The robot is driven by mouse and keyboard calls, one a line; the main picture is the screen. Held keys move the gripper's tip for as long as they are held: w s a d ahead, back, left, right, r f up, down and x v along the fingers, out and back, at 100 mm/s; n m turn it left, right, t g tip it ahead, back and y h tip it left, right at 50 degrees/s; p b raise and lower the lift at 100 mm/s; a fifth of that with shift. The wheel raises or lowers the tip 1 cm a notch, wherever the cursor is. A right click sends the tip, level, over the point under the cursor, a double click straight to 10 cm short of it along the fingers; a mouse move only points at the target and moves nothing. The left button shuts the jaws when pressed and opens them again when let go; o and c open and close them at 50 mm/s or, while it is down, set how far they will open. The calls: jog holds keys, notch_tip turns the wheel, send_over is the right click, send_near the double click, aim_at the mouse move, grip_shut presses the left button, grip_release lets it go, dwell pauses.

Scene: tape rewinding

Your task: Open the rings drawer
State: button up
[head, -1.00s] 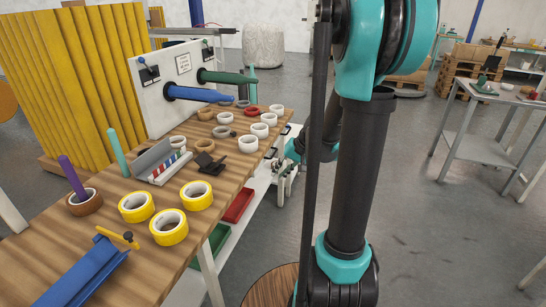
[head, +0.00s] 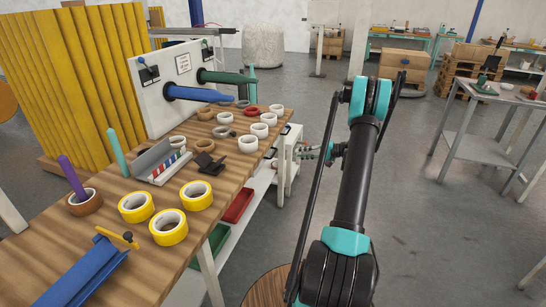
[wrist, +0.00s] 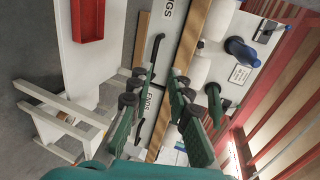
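White drawer fronts (head: 287,150) with black handles sit under the right edge of the wooden table in the head view. In the wrist view, a white drawer front (wrist: 168,14) ends its label in "GS". A black bar handle (wrist: 155,48) lies just beyond my fingertips. My gripper (wrist: 163,80) is open, fingers apart, facing the fronts, with nothing visibly held. In the head view my gripper (head: 318,153) is small, just right of the drawers.
The wooden table (head: 235,170) holds yellow tape rolls (head: 168,227), white rings (head: 248,144) and a blue trough (head: 82,275). Red (head: 238,205) and green bins sit on the shelf below. Open floor lies right of my arm.

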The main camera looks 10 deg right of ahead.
aim_at(273, 155)
jog(key=shift+t+y, duration=0.4)
jog(key=x, duration=0.5)
jog(key=w+d+f+x, duration=0.1)
jog(key=x, duration=0.4)
jog(key=f+x, duration=0.1)
jog(key=x, duration=0.5)
jog(key=shift+w+d+f, duration=0.1)
jog(key=shift+w+d, duration=0.05)
jog(key=shift+d, duration=0.05)
jog(key=shift+c, duration=0.4)
grip_shut()
